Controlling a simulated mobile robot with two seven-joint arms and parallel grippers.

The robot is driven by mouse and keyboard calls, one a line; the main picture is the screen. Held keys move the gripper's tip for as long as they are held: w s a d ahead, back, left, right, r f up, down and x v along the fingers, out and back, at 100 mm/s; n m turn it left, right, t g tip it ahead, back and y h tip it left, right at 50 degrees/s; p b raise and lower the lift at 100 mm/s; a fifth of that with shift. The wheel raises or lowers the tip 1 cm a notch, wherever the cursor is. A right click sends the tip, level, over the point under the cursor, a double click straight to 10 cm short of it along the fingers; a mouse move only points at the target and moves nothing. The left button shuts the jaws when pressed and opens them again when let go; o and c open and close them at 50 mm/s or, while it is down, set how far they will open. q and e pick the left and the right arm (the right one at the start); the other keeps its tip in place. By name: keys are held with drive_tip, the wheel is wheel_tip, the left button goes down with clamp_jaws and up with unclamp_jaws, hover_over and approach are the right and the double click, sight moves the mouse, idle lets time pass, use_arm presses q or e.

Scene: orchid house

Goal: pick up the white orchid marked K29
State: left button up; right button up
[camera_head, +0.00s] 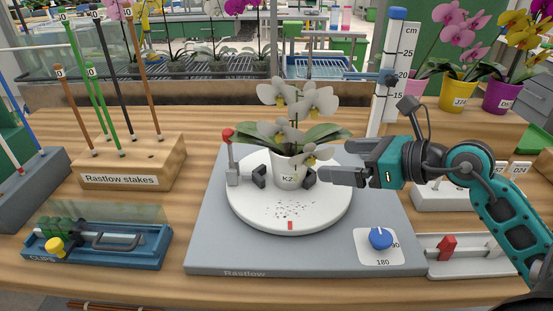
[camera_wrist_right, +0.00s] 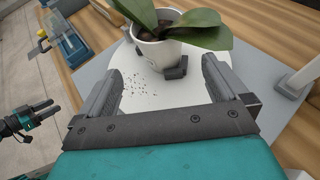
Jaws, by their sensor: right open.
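The white orchid (camera_head: 297,98) stands upright in a white pot (camera_head: 287,171) on the round white turntable (camera_head: 254,212). Its label reads K2, with the last character unclear behind a low bloom. Black pads flank the pot. In the right wrist view the pot (camera_wrist_right: 157,52) and its green leaves are ahead, at the top. My right gripper (camera_head: 333,163) is just right of the pot, its open fingers pointing left; in its wrist view the jaws (camera_wrist_right: 166,75) are empty, with the pot beyond the tips. A dark gripper, apparently my left (camera_wrist_right: 25,118), shows small at the left edge there.
A height gauge (camera_head: 397,60) stands behind the right arm. The stakes block (camera_head: 125,165) and blue clip tray (camera_head: 100,240) are at left. A dial (camera_head: 380,238) sits at the base's front right. Pink and yellow potted orchids (camera_head: 457,95) stand at back right.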

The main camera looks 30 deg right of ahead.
sight(308, 158)
drive_tip(key=x, duration=0.6)
drive_tip(key=shift+w+a+f, duration=0.1)
drive_tip(key=shift+w, duration=0.25)
drive_tip(key=shift+f+x, duration=0.2)
drive_tip(key=shift+x, duration=1.2)
drive_tip(key=shift+f+x, duration=0.2)
drive_tip(key=shift+x, duration=1.25)
drive_tip(key=shift+s, duration=0.25)
drive_tip(key=shift+c, duration=0.4)
drive_tip(key=c, duration=0.9)
drive_tip(key=shift+c, duration=0.5)
drive_tip(key=shift+r, duration=0.15)
